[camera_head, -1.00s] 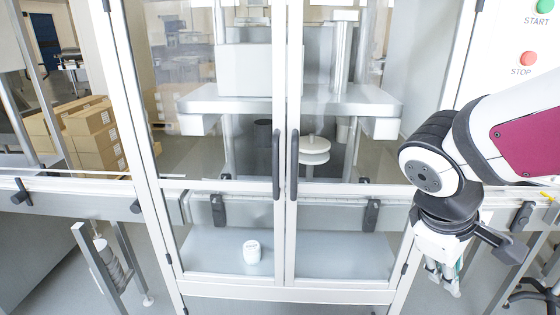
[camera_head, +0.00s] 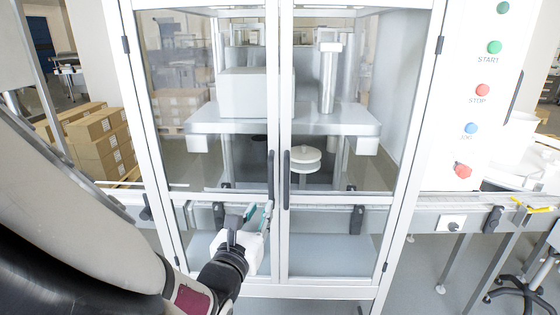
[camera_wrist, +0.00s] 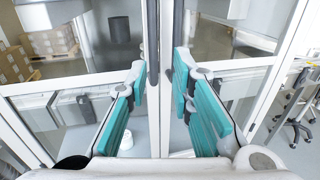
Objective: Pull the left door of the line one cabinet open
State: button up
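The line one cabinet has two glass doors with white frames. The left door (camera_head: 272,110) is shut, level with the right door (camera_head: 287,110). The left door's dark vertical handle (camera_head: 270,172) is beside the middle seam, and the right door's handle (camera_head: 286,176) is just across it. My gripper (camera_head: 258,213) is in front of the left door, near the lower end of its handle. In the wrist view my gripper (camera_wrist: 162,84) is open, teal-padded fingers apart, with a dark handle bar (camera_wrist: 152,45) between them. I cannot tell whether it touches.
Behind the glass are a white machine and a round white part (camera_head: 303,158). A control panel with buttons (camera_head: 483,90) is at the right. Cardboard boxes (camera_head: 100,140) stand at the left. A stool (camera_head: 525,285) stands at the lower right. My arm covers the lower left.

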aim_at(270, 185)
jog(key=shift+y, duration=0.3)
jog(key=x, duration=1.3)
jog(key=shift+w+a, duration=0.1)
jog(key=shift+a, duration=0.25)
grip_shut()
